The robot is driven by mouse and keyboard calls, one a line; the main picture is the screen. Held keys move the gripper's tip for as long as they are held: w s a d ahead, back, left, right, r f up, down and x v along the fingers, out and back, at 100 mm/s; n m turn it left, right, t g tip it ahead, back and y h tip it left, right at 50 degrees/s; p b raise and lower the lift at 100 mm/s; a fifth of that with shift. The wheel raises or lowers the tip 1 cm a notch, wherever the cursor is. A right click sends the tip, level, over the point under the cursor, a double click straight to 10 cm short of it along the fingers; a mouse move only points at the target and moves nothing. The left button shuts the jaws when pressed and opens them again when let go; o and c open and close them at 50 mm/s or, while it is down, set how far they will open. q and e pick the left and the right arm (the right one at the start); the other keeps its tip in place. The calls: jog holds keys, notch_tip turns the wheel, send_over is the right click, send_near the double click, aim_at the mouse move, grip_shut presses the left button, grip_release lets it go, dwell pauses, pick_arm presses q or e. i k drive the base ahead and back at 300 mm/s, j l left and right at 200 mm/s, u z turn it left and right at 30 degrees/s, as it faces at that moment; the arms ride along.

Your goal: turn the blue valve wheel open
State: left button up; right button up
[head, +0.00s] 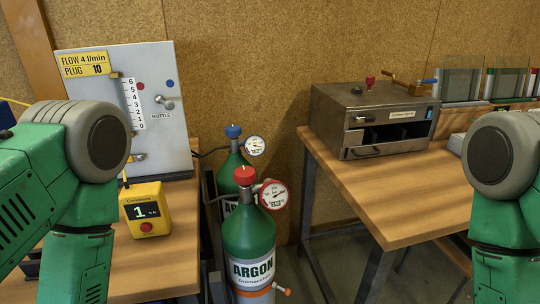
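The blue valve wheel (233,131) is small and sits on top of the rear green gas cylinder (231,170). A round white gauge (255,146) is beside it on the right. The rear cylinder is partly hidden by the front green cylinder labelled ARGON (249,236), which has a red valve wheel (244,175) and a red-rimmed gauge (274,195). Green links of my arms show at the left and right edges of the head view. Neither gripper is in view. I cannot tell from this frame whether the blue wheel is open or closed.
A left bench (170,228) holds a grey flow panel (172,68) and a yellow meter (146,208). A right table (400,200) holds a metal box (372,122). Glass panels (461,84) stand at the back right. The cylinders stand in the gap between the tables.

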aim_at(232, 130)
jog(key=k+j, duration=0.2)
jog(key=j, duration=0.15)
jog(key=k+j+u, duration=0.1)
jog(key=i+l+u, duration=0.25)
jog(key=l, duration=0.2)
jog(key=i+l+u, duration=0.1)
jog(key=l+u, duration=0.15)
jog(key=l, duration=0.25)
jog(key=i+l+u, duration=0.25)
jog(key=l, duration=0.3)
jog(key=l+u, duration=0.25)
jog(key=l, duration=0.25)
jog(key=j+u, duration=0.55)
jog(key=k+l, duration=0.05)
